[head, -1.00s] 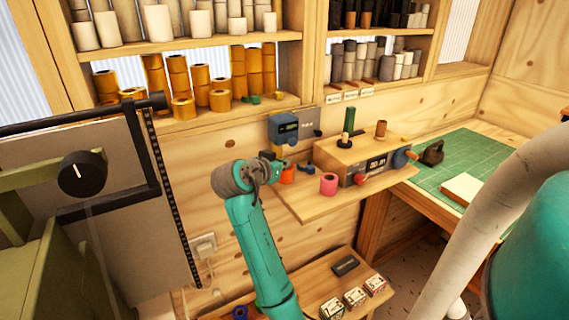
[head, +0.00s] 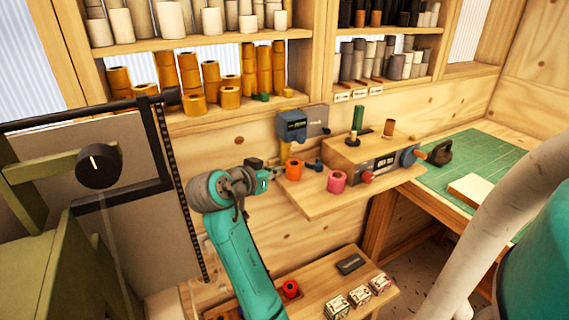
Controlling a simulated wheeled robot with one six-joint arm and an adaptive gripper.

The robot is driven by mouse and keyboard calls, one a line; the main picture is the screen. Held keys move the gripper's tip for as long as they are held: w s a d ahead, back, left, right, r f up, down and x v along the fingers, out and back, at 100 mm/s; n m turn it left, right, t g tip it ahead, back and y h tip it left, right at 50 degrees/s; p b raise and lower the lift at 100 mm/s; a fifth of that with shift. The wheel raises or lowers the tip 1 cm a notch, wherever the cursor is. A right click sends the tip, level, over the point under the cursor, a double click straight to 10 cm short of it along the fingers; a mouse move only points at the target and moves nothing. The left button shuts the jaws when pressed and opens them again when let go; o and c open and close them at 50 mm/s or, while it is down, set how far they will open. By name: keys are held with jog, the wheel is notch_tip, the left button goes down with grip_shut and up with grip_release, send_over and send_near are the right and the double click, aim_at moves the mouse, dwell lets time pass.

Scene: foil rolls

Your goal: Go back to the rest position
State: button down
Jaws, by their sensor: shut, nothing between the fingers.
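My gripper (head: 275,175) is at the end of the teal arm, in the middle of the head view. It is shut and empty, just left of an orange roll (head: 293,170) in the picture. The orange roll and a pink roll (head: 337,182) stand on the wooden bench shelf (head: 312,205). I cannot tell the exact gap between the fingertips and the orange roll. A red roll (head: 290,289) sits on the lower shelf, beside my arm.
A wooden box device (head: 352,153) with a display stands behind the pink roll. Gold rolls (head: 195,104) fill the shelf above. A dark-framed machine (head: 98,166) stands at left. Small boxes (head: 357,295) lie on the lower shelf. A green mat (head: 470,165) is at right.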

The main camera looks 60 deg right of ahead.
jog(key=shift+a, duration=1.55)
jog(key=s+a+f+n+t+y, duration=0.1)
jog(key=a+f+n+t, duration=0.25)
jog(key=f, duration=0.35)
jog(key=a+f+n+t+y, duration=0.25)
jog(key=a+f+n, duration=0.25)
jog(key=f, duration=0.3)
jog(key=s+a+f+n+t, duration=0.1)
jog(key=a+f+n+t, duration=0.35)
jog(key=f, duration=0.25)
jog(key=s+a+f+n+t+y, duration=0.2)
jog(key=s+a+f+n+y, duration=0.3)
jog(key=s+a, duration=0.45)
jog(key=s+a+r+t+y, duration=0.1)
jog(key=s+a+r, duration=0.1)
jog(key=s, duration=0.4)
jog(key=s+a+r+y, duration=0.2)
jog(key=s+a, duration=0.2)
jog(key=s, duration=0.3)
jog(key=s+a+r+t+y, duration=0.1)
jog(key=s+a+y, duration=0.1)
jog(key=s+a, duration=0.2)
jog(key=s, duration=0.3)
jog(key=shift+r+t, duration=0.35)
jog(key=shift+r, duration=0.05)
